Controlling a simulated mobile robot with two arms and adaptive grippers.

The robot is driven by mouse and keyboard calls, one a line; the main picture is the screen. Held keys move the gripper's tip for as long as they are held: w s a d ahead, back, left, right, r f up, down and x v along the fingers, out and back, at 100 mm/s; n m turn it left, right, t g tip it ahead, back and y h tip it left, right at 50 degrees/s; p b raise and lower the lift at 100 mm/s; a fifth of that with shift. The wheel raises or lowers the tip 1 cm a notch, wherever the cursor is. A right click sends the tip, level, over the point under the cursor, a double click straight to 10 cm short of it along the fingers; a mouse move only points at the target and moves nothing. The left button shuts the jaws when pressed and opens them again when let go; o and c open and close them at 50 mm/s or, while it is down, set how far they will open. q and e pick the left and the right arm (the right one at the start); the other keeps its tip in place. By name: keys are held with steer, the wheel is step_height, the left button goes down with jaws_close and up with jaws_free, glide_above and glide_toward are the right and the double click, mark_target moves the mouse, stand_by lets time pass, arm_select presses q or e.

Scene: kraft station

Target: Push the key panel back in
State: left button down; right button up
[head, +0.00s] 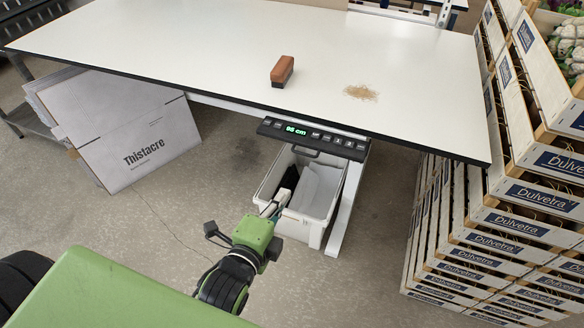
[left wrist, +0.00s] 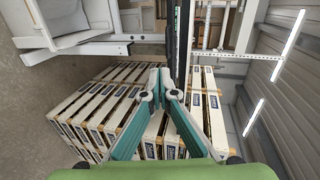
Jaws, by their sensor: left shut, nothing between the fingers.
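The key panel (head: 313,138) is a slim black strip with a lit green "98 cm" readout and several keys. It juts out from under the front edge of the white table (head: 190,50) in the head view. My left gripper (head: 281,196) is below and in front of the panel, apart from it, over the white bin. In the left wrist view its teal fingers (left wrist: 166,80) are closed together with nothing between them. A dark upright strip shows beyond the fingertips there; I cannot tell whether it is the panel. My right gripper is not in view.
A white bin (head: 266,188) with papers stands under the panel beside a white table leg (head: 345,205). A brown brush (head: 282,71) and crumbs (head: 361,92) lie on the table. Stacked crates (head: 520,195) stand at right, a Thistacre carton (head: 140,125) at left.

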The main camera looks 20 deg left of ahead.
arm_select(q)
steer(key=r, duration=0.1)
steer(key=p, duration=0.2)
glide_toward(310, 137)
step_height(310, 137, down, 3)
steer(key=shift+w+r, duration=0.15)
steer(key=shift+w, duration=0.1)
steer(key=w, duration=0.4)
steer(key=w+b, duration=0.1)
steer(key=w, duration=0.4)
steer(key=shift+d, duration=0.2)
steer(key=shift+r, duration=0.2)
steer(key=shift+r, duration=0.1)
